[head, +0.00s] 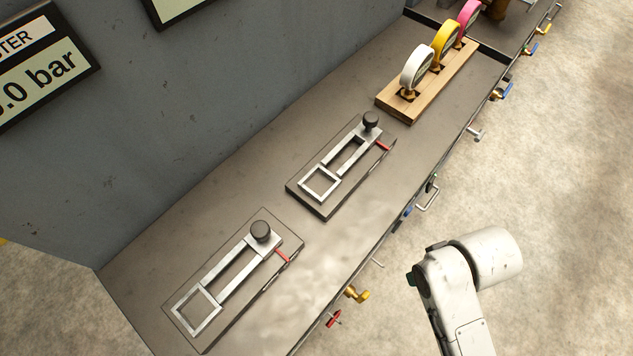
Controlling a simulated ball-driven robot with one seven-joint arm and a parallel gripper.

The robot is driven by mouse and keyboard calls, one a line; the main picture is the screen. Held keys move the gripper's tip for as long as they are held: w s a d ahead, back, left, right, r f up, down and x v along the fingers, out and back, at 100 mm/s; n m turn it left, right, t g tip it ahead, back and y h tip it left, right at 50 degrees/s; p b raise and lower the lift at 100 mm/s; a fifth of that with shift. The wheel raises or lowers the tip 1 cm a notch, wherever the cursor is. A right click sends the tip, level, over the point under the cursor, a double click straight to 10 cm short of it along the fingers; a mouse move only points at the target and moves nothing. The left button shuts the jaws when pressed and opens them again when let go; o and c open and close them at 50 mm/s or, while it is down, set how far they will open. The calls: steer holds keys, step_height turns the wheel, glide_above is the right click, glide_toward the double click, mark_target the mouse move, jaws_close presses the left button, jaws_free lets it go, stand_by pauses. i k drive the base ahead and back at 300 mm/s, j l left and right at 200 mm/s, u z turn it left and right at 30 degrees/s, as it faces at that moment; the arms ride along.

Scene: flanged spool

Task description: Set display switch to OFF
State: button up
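No switch in view carries a readable display or OFF label. Two slide devices lie on the grey bench: a near slider plate (286,258) with a black knob (261,231), and a far slider plate (318,206) with a black knob (370,120). Each knob is at the far right end of its slot, and each plate has a small red lever, the near one (282,256) and the far one (383,145). A wall display (45,75) at the left edge reads "…0 bar", partly cut off. My white arm shows at the lower right, but no gripper fingers are visible.
A wooden rack (428,96) holds white, yellow and pink round-headed handles at the back. Several coloured valves and handles, including a yellow one (357,294) and a red one (333,318), stick out along the bench's front edge. Bare floor (560,150) lies to the right.

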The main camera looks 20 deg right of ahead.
mark_target(429, 185)
steer(key=i+j+z, duration=0.1)
steer(key=z, duration=0.7)
